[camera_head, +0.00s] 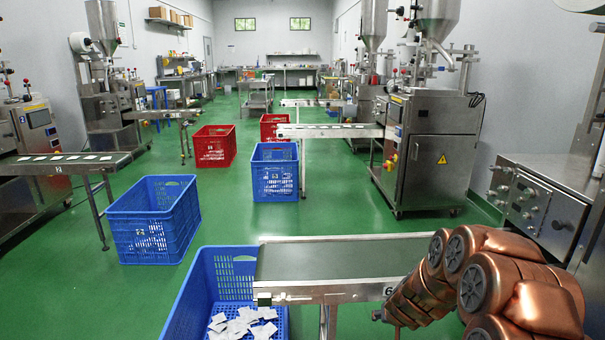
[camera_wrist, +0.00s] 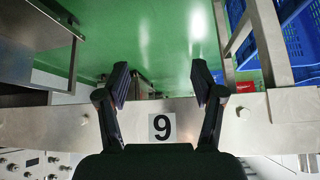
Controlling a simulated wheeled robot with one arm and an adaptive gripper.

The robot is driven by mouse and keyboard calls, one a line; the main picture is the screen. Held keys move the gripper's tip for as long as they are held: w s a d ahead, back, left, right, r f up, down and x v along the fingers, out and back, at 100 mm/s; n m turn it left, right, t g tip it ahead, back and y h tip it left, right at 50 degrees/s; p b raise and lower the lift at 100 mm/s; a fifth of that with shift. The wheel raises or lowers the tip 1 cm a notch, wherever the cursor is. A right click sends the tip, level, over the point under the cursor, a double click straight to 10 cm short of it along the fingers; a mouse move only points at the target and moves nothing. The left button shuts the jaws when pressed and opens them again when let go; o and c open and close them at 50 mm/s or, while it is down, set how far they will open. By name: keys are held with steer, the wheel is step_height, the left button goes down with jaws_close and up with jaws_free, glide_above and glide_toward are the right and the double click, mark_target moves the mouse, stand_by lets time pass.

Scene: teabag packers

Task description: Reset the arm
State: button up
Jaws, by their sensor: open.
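My copper-coloured arm (camera_head: 500,275) is bent at the lower right of the head view, beside the near conveyor (camera_head: 340,262). My gripper (camera_wrist: 162,84) shows in the wrist view with its two dark fingers spread apart and nothing between them. It is close to the conveyor's metal side, where a label (camera_wrist: 161,127) reads as 9. In the head view a label on the conveyor's side (camera_head: 388,290) looks like a 6, partly beside the arm. Most of the gripper is hidden or cut off in the head view.
A blue crate (camera_head: 182,318) with several white teabags (camera_head: 240,322) stands at the conveyor's left end. Another blue crate (camera_head: 155,205), a third (camera_head: 275,152) and red crates (camera_head: 214,132) stand on the green floor. Packing machines (camera_head: 430,140) line both sides. The middle aisle has free floor.

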steer(key=s+a+r+n+g+y, duration=0.1)
steer(key=s+a+r+g+y, duration=0.1)
steer(key=s+a+r, duration=0.45)
steer(key=s+a+r+n+g+y, duration=0.15)
steer(key=s+a+r, duration=0.25)
steer(key=s, duration=0.6)
steer(key=s+d+r+g+h, duration=0.1)
steer(key=s+d+r+g, duration=0.2)
steer(key=s, duration=1.1)
steer(key=s+d+r+g+h, duration=0.1)
steer(key=s+r+g+h, duration=0.2)
steer(key=s, duration=1.2)
step_height(320, 180, up, 24)
steer(key=s+y+p, duration=0.1)
steer(key=p, duration=2.1)
steer(key=shift+r+m+p, duration=0.25)
steer(key=shift+m+p, duration=0.05)
steer(key=shift+m, duration=0.15)
steer(key=shift+t, duration=0.25)
steer(key=shift+c, duration=0.3)
